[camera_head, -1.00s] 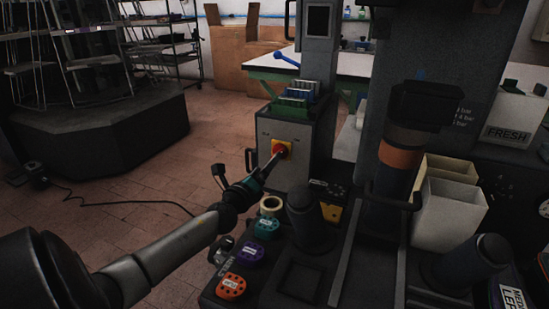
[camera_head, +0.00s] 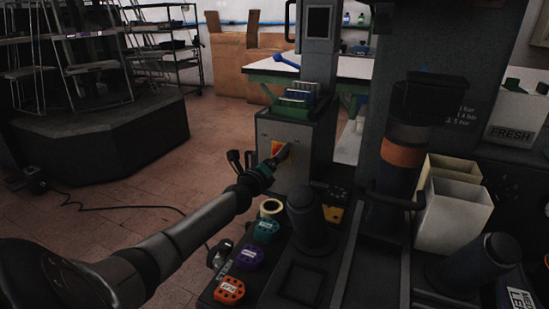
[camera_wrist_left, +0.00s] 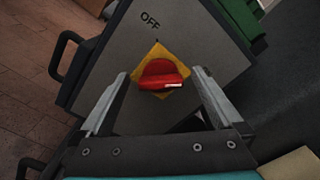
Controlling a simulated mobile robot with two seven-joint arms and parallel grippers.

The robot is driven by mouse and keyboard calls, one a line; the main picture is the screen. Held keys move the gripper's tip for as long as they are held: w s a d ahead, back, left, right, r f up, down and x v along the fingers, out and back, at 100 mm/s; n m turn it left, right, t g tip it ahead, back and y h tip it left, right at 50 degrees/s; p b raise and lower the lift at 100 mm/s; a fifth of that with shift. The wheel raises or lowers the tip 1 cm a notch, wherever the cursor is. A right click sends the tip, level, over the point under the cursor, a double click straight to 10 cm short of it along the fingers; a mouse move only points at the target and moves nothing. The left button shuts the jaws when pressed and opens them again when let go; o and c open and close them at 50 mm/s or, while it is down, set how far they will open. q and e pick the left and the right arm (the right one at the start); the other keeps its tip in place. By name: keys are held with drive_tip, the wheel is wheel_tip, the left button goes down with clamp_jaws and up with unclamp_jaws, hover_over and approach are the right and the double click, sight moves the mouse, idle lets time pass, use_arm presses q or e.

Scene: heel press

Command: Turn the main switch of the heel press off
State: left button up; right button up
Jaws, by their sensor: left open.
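The main switch (camera_wrist_left: 163,76) is a red rotary knob on a yellow plate (camera_wrist_left: 152,54), set in the grey panel of the heel press. The word OFF shows on the panel above it in the left wrist view. In the head view the switch (camera_head: 277,147) is partly hidden by my left gripper (camera_head: 284,154). My left gripper also shows in the left wrist view (camera_wrist_left: 163,82), open, with its two fingers on either side of the knob. I cannot tell whether the fingers touch it. My right gripper is not in view.
A tape roll (camera_head: 271,208) and a dark post (camera_head: 306,220) stand close by. Black handles (camera_wrist_left: 66,55) stick out from the panel's side.

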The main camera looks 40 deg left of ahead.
use_arm(q)
drive_tip(key=shift+c, duration=0.2)
drive_tip(key=c, duration=1.3)
drive_tip(key=shift+c, duration=0.2)
